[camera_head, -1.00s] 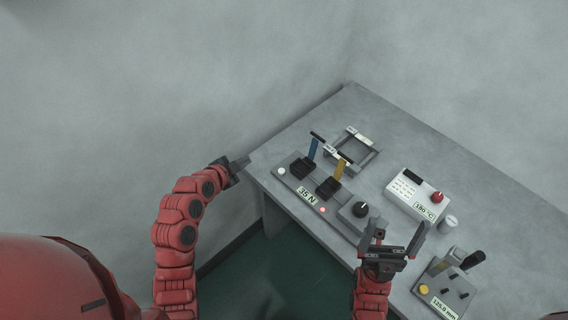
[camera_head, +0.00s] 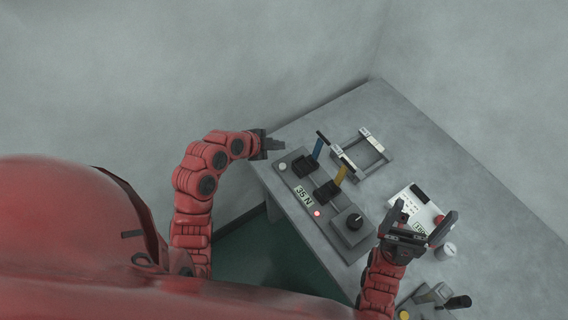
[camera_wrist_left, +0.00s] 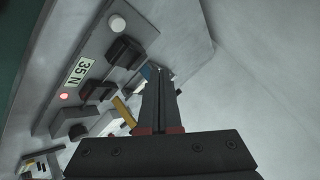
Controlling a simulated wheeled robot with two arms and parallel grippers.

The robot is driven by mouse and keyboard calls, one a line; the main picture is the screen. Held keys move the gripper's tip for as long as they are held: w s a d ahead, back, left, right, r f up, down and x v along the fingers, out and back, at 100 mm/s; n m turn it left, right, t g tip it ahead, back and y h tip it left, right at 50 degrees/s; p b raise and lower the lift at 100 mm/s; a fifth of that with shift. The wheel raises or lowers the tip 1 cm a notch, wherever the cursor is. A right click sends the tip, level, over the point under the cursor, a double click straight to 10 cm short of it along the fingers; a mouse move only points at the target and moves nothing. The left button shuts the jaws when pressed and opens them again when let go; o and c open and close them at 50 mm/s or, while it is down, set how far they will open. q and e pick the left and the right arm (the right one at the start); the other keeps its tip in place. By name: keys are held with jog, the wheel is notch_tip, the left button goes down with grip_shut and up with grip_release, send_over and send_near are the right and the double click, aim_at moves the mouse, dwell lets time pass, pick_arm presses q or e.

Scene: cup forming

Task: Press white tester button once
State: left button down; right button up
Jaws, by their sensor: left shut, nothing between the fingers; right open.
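The tester is a long grey box (camera_head: 324,221) near the table's front edge, with a "35 N" display, a lit red lamp, a black knob and blue and yellow levers. Its white round button (camera_head: 283,166) is at the left end. It also shows at the top of the left wrist view (camera_wrist_left: 118,23). My left gripper (camera_head: 279,144) is shut and empty, just behind and left of the button, apart from it in the left wrist view (camera_wrist_left: 160,75). My right gripper (camera_head: 424,222) is open and empty over the table's right part, in front of the white box.
A grey frame (camera_head: 377,166) stands behind the tester. A white box with a display (camera_head: 408,199) and a small cylinder (camera_head: 445,251) are at the right. A device with a yellow button (camera_head: 404,314) is at the bottom right. The table's back (camera_head: 415,125) is clear.

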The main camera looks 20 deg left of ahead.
pick_arm(q)
jog(key=f, duration=0.1)
jog(key=b, duration=0.4)
send_over(279, 167)
notch_tip(279, 167, down, 7)
jog(key=shift+s+d+f, duration=0.1)
jog(key=shift+f, duration=0.05)
jog(key=shift+f+b, duration=0.3)
jog(key=shift+b, duration=0.1)
jog(key=shift+f, duration=0.1)
dwell(1.5)
jog(key=shift+f+b, duration=0.3)
jog(key=shift+b, duration=0.5)
jog(key=shift+f+b, duration=0.55)
jog(key=shift+b, duration=0.15)
dwell(0.4)
jog(key=shift+r, duration=1)
